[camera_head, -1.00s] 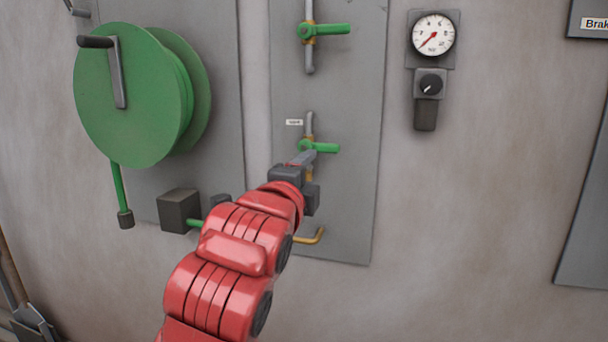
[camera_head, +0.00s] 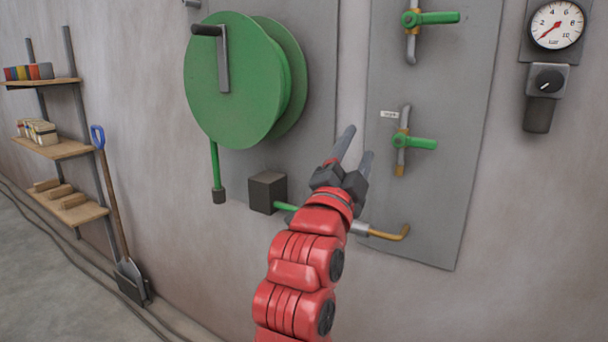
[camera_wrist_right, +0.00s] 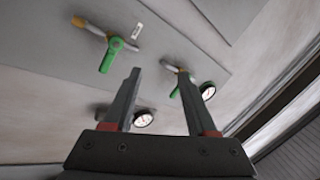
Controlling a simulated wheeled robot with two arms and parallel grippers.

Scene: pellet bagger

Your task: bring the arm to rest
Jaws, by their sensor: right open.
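My red right arm reaches up in the head view. Its gripper (camera_head: 355,148) is open and empty, with the two dark fingers apart. It is in front of the wall, just left of the lower green valve handle (camera_head: 414,142), and apart from it. In the right wrist view the open fingers (camera_wrist_right: 162,98) also have nothing between them that they hold. A green valve handle (camera_wrist_right: 111,54) shows to the upper left there, beyond the fingers. My left gripper is not in view.
A green hose reel (camera_head: 235,80) hangs left, above a dark box (camera_head: 267,192). A gauge (camera_head: 556,25) is at right. Shelves (camera_head: 60,148) and a shovel (camera_head: 112,200) stand far left.

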